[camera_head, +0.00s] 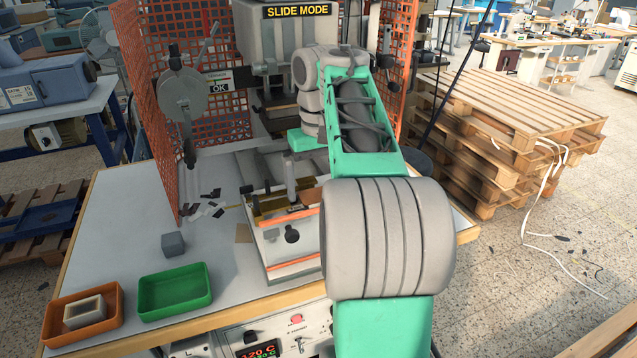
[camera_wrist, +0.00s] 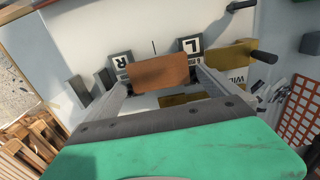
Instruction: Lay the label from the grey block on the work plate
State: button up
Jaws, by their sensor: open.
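The brown rectangular label (camera_wrist: 160,71) lies at the tips of my gripper (camera_wrist: 160,78) in the wrist view, over a pale surface between the R and L marks. My gripper is open, its two fingers near the label's short ends; I cannot tell whether they touch it. In the head view my gripper (camera_head: 291,190) points down over the work plate (camera_head: 292,262), partly hidden by my arm. The small grey block (camera_head: 173,244) stands on the table left of the plate, and no label shows on it.
Dark and white scraps (camera_head: 208,207) lie behind the grey block. An orange mesh guard (camera_head: 190,110) stands left of the press.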

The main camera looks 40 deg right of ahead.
aim_at(319, 192)
notch_tip(319, 192, up, 12)
jog(key=p, duration=1.1)
jog(key=shift+r+p, duration=0.2)
jog(key=shift+p, duration=0.15)
jog(key=shift+f, duration=0.1)
